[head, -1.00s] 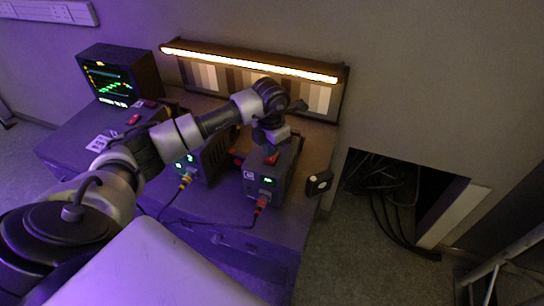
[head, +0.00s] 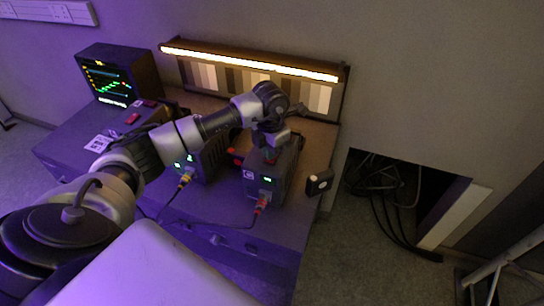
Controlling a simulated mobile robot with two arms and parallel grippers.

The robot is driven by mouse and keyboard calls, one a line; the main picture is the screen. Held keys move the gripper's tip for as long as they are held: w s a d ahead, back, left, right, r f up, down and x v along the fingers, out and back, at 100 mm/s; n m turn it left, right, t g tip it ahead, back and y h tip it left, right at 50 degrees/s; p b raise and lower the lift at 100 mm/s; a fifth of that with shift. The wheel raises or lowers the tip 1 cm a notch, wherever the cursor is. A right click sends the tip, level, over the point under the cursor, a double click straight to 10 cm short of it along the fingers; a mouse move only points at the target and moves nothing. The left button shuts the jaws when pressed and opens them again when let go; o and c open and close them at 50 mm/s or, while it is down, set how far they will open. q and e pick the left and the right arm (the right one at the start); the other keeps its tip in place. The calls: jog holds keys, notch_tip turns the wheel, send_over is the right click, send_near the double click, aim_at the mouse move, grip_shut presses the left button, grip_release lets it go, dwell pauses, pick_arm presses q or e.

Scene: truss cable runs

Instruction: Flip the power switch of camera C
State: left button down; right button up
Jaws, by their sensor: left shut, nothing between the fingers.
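Dark camera boxes stand on the bench. The right one (head: 264,187) has a green-lit display on its front and an orange-red connector (head: 262,204) below. A red switch on its top is now mostly hidden by my left gripper (head: 272,153). This gripper points down, shut and empty, right over that switch; I cannot tell if it touches. The middle box (head: 207,162) also has green-lit displays and is partly behind my left arm. My right gripper is not in view.
A monitor (head: 108,82) with green traces stands at the back left, red parts near it. A lit colour chart (head: 250,84) leans against the wall. A small black device (head: 319,182) sits at the bench's right edge. A wall opening with cables (head: 385,195) lies beyond.

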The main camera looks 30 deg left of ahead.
pick_arm(q)
jog(key=shift+s+f+b, duration=0.1)
jog(key=shift+f+b, duration=0.4)
jog(key=shift+f, duration=0.15)
jog(key=shift+r, duration=0.1)
jog(key=shift+r+p, duration=0.65)
jog(key=shift+r, duration=0.15)
jog(key=shift+r+p, duration=1.55)
jog(key=shift+r, duration=1.1)
